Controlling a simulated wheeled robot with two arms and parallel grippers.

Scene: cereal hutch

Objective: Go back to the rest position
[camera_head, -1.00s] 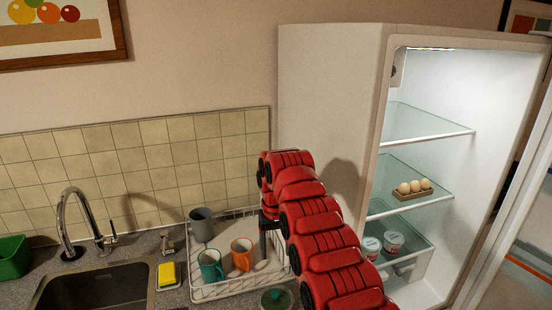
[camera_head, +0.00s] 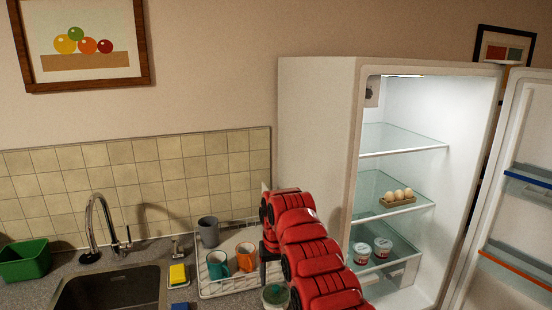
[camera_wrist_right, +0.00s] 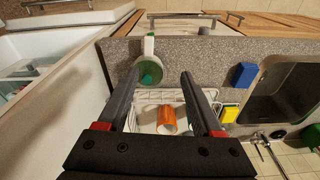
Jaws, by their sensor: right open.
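My right gripper (camera_head: 268,272) is at the right end of the dish rack, under my red arm in the head view. In the right wrist view its two fingers (camera_wrist_right: 163,72) are spread apart with nothing held between them. A whitish container with a green inside (camera_wrist_right: 149,62) shows just beyond the fingertips; it stands on the counter near the rack's front right corner in the head view (camera_head: 275,296). I cannot tell how close the fingers are to it. My left gripper is not in view.
The dish rack (camera_head: 213,291) holds a grey cup (camera_head: 208,232), a teal mug (camera_head: 218,265) and an orange mug (camera_head: 245,257). A sink (camera_head: 110,290), a yellow sponge (camera_head: 178,275) and a green tub (camera_head: 25,261) are left. The open fridge (camera_head: 315,130) stands right, holding eggs (camera_head: 397,196).

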